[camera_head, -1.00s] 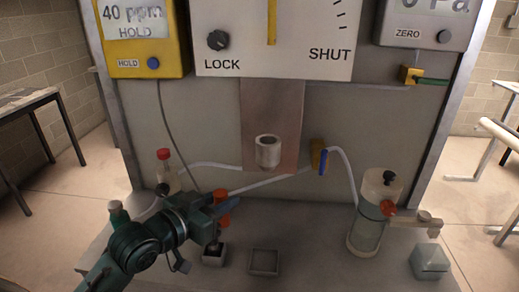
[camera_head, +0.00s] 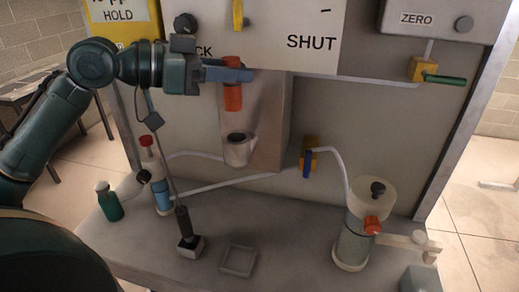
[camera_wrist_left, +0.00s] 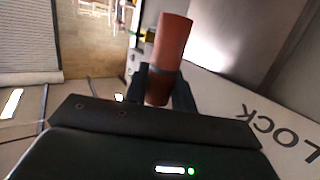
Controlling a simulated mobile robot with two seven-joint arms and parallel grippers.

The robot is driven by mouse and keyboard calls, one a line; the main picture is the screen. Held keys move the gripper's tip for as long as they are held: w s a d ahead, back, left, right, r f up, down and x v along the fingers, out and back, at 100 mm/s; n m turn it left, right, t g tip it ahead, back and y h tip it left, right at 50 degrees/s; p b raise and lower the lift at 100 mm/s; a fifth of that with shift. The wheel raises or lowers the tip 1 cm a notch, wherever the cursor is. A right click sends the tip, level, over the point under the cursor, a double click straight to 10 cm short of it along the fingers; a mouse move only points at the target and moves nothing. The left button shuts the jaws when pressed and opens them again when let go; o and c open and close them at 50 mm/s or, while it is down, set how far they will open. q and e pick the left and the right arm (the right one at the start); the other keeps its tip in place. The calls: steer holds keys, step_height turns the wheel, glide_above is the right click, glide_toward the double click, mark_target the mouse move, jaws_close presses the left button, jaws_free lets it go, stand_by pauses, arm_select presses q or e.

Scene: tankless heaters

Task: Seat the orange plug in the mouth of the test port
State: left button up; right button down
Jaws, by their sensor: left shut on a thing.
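The orange plug (camera_head: 232,96) is held upright between the fingers of my left gripper (camera_head: 232,76). It also shows in the left wrist view (camera_wrist_left: 169,52), with the dark fingers on either side of its lower part in that picture. The test port (camera_head: 238,149) is a pale cup-like tube with a dark round mouth, standing out from the brown panel. The plug is above the port in the head view, with a clear gap between them. My right gripper is not in view.
A white panel (camera_head: 312,20) marked SHUT lies behind the gripper. A blue-handled yellow valve (camera_head: 308,158) and a pale hose are right of the port. Below stand a red-capped bottle (camera_head: 157,178), a square tray (camera_head: 238,261), a dark probe in a small block and a clear cylinder (camera_head: 350,240).

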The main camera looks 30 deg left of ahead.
mark_target(234, 103)
arm_select(q)
steer(key=shift+d+r, duration=0.1)
steer(key=shift+d, duration=0.05)
step_height(234, 103, down, 6)
steer(key=shift+r+b, duration=0.2)
steer(key=shift+b, duration=0.1)
step_height(234, 103, down, 3)
steer(key=shift+f, duration=0.5)
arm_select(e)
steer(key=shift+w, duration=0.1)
arm_select(q)
steer(key=shift+f, duration=0.15)
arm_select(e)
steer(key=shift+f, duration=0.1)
arm_select(q)
steer(key=o, duration=1)
